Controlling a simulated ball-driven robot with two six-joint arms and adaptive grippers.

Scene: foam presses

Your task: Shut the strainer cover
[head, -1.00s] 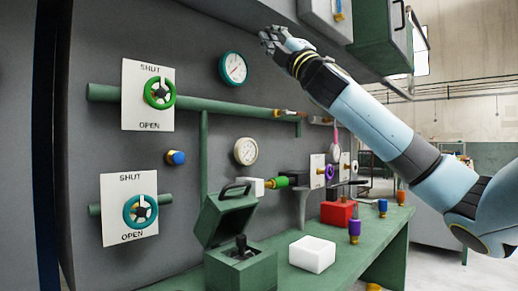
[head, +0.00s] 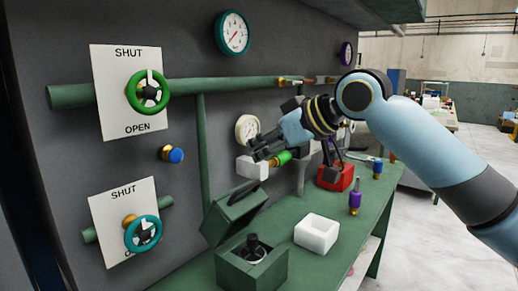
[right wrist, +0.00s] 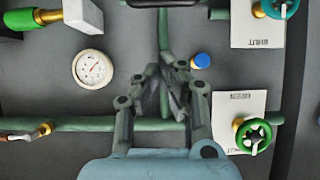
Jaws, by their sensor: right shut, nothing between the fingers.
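The strainer is a green box (head: 265,275) on the bench. Its green cover (head: 228,219) stands open, tilted up at the back left of the box, with a dark handle (head: 250,188) on it. A black part (head: 254,246) shows inside the open box. My right gripper (head: 254,152) is shut and empty, above the cover and apart from it, in front of the wall panel. In the right wrist view the shut fingers (right wrist: 167,76) point toward the wall, and a dark handle shows at the top edge (right wrist: 162,3). My left gripper is not in view.
A white open box (head: 317,235) stands right of the strainer, with a red box (head: 336,178) farther back. A white gauge (head: 247,128) and a green-handled valve (head: 282,159) are close to my right gripper. Bench space in front of the white box is clear.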

